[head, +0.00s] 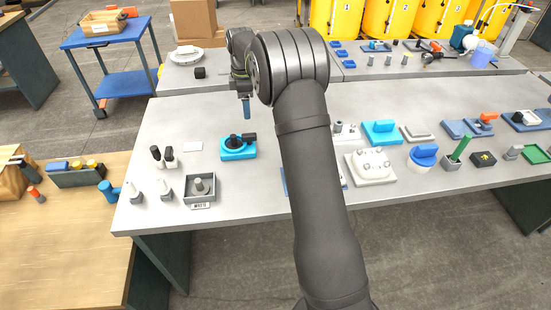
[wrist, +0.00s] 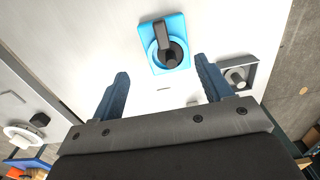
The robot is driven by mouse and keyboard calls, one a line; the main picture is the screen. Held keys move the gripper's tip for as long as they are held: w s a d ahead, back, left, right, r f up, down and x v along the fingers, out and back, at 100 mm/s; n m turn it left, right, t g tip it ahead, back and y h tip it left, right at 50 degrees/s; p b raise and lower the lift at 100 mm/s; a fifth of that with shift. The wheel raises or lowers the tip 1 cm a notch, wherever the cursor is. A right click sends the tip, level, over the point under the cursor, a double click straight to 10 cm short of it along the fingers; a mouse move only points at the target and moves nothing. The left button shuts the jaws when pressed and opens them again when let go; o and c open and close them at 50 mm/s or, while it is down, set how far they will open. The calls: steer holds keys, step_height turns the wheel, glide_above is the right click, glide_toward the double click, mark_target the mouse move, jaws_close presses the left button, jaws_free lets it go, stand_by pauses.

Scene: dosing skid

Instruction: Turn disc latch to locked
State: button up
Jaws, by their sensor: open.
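My gripper (head: 246,110) is above and behind the latch in the head view, pointing down. Its two blue fingers (wrist: 161,72) are spread with nothing between them and apart from the latch.
A grey square tray with a knob (head: 199,188) stands in front of the latch. Right of my arm are a white block (head: 370,168) and several fixtures. Bench around the latch's left is fairly clear.

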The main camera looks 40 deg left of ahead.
step_height(320, 180, down, 3)
steer(key=shift+f, duration=0.15)
step_height(320, 180, up, 10)
steer(key=f+m+t+y, duration=0.1)
steer(key=f+m, duration=0.1)
steer(key=f, duration=0.1)
steer(key=d+f+m+t+y, duration=0.1)
steer(key=f+m, duration=0.1)
steer(key=f, duration=0.2)
steer(key=f+m+y, duration=0.1)
steer(key=f+m, duration=0.1)
steer(key=f, duration=0.2)
steer(key=shift+d+f+t+y, duration=0.2)
steer(key=shift+t+y, duration=0.1)
steer(key=shift+t, duration=0.1)
steer(key=s+d+f+m+t+y, duration=0.3)
steer(key=s+d+f+m+y, duration=0.2)
steer(key=s+d+m, duration=0.4)
steer(key=d+r+t+y, duration=0.1)
steer(key=d+r, duration=0.2)
steer(key=d, duration=0.5)
steer(key=shift+s+d+r+m+y, duration=0.15)
steer(key=shift+d+r+m+y, duration=0.15)
steer(key=shift+m, duration=0.1)
